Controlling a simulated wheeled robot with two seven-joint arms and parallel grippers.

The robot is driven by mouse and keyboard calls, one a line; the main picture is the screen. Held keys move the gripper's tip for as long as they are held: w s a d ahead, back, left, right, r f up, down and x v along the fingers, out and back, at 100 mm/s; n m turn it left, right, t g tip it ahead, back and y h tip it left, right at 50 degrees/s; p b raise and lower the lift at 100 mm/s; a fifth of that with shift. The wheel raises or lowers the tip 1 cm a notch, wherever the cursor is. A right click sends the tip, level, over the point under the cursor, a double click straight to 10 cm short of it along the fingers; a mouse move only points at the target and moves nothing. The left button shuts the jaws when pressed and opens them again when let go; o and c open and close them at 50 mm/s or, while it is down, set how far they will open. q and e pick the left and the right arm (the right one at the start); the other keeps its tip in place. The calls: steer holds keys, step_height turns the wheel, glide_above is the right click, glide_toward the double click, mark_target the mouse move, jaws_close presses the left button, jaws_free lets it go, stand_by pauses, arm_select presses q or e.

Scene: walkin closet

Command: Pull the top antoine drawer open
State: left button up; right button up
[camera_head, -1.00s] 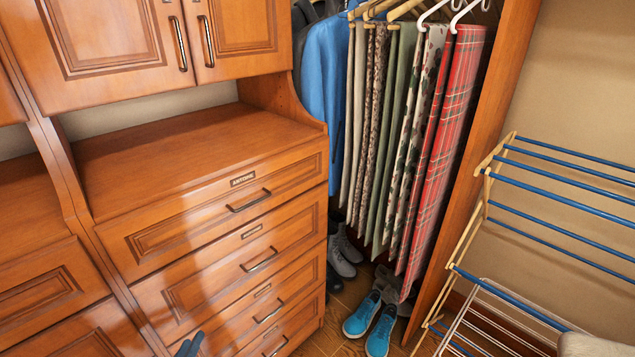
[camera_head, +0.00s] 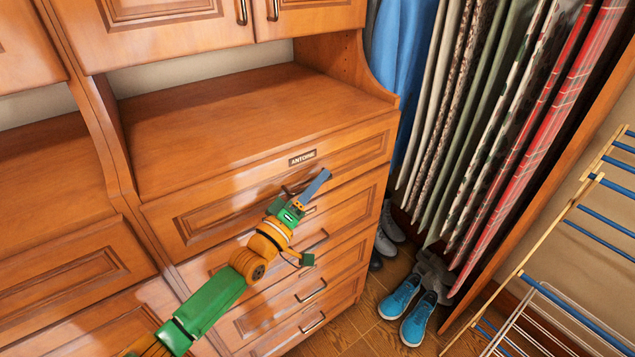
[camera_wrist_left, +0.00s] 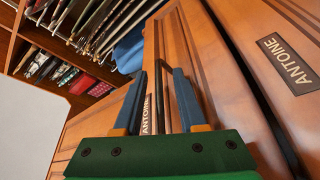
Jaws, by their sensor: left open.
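The top drawer (camera_head: 225,212) of the wooden unit is closed, with an ANTOINE label (camera_head: 302,158) above its dark bar handle (camera_head: 288,191). My left gripper (camera_head: 317,187) is open in front of this drawer, its fingers overlapping the handle and hiding part of it. In the left wrist view the two blue-grey fingers (camera_wrist_left: 157,102) stand apart, with the drawer fronts behind them. A large ANTOINE label (camera_wrist_left: 288,62) shows at the right there, and a smaller one (camera_wrist_left: 147,114) between the fingers. I cannot tell whether the fingers touch the handle. My right gripper is out of view.
Lower drawers with handles (camera_head: 312,290) are closed below. The unit's top (camera_head: 240,115) is bare, under cabinet doors (camera_head: 200,25). Hanging trousers (camera_head: 480,110), blue shoes (camera_head: 410,310) and a drying rack (camera_head: 590,200) are to the right.

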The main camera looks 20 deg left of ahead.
arm_select(q)
steer(key=shift+c, duration=0.2)
jaws_close()
steer(key=shift+r, duration=0.1)
stand_by(1.2)
